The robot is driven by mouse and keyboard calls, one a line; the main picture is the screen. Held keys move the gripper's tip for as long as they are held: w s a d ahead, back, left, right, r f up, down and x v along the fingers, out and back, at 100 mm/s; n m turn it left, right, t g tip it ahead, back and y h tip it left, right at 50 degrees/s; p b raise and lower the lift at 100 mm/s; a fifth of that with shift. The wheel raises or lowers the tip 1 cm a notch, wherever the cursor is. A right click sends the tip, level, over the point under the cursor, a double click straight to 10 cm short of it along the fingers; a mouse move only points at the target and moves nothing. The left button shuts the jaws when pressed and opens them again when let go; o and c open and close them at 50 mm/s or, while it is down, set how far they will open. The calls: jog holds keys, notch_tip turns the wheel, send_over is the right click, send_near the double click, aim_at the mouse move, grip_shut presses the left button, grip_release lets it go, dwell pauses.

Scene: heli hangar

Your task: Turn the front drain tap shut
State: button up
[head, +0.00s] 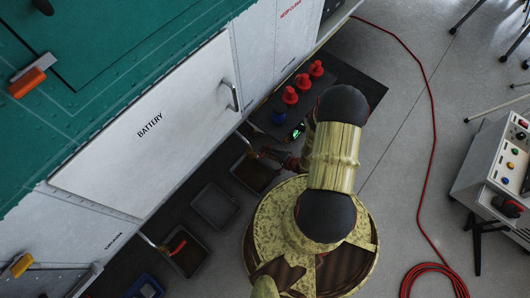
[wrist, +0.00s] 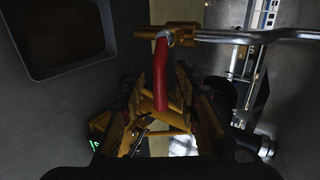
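A drain tap with a red lever and a brass body (wrist: 178,33) fills the upper middle of the wrist view. Its red lever (wrist: 160,76) points down between the two fingers of my gripper (wrist: 162,92). The fingers look apart, with a gap beside the lever; firm contact cannot be seen. In the head view this tap's pipe (head: 246,141) comes out below the white battery panel, and my gripper (head: 280,158) is beside it, partly hidden by my arm. A second tap with a red lever (head: 178,247) is at lower left.
Dark trays (head: 214,206) stand on the floor along the panel. A red cable (head: 432,130) runs over the floor, and a control cart (head: 490,175) stands at right.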

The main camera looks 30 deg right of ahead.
jog(key=v, duration=1)
jog(key=shift+s, duration=0.1)
dwell(0.3)
